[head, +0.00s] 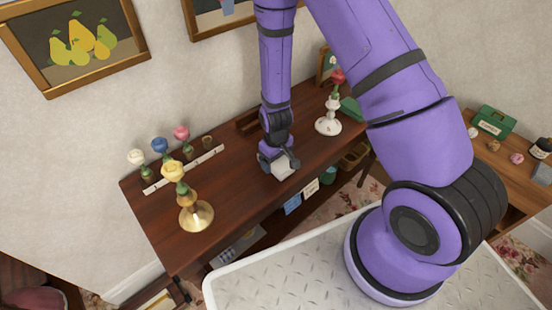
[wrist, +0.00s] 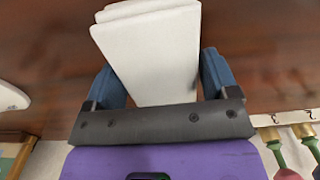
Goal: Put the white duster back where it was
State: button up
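The white duster (head: 284,171) is a pale block at my gripper (head: 279,159), over the middle of the dark wooden table (head: 235,195). In the wrist view the duster (wrist: 150,50) sits tilted between my two blue fingers, which lie against its sides. My gripper is shut on it. The head view does not make clear whether the duster's underside touches the tabletop.
A brass vase (head: 196,215) with a yellow rose stands at the front left. A white strip (head: 184,170) and several small potted roses are behind it. A white vase (head: 328,124) stands at the right. A low wooden tray (head: 248,123) lies at the back.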

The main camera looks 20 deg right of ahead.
jog(key=shift+o, duration=1)
jog(key=s+d+r+m+t, duration=0.1)
jog(key=s+d+r, duration=0.15)
jog(key=r, duration=1.55)
jog(key=s+d+r+m+t, duration=0.1)
jog(key=s+r+t, duration=0.15)
jog(key=r, duration=1.55)
jog(key=s+d+r+m+t, duration=0.1)
jog(key=s+d+r, duration=0.2)
jog(key=s+r, duration=0.9)
jog(key=s, duration=0.4)
jog(key=shift+d+r+m+t, duration=0.2)
jog(key=shift+r+m+t, duration=0.05)
jog(key=shift+m+t, duration=0.1)
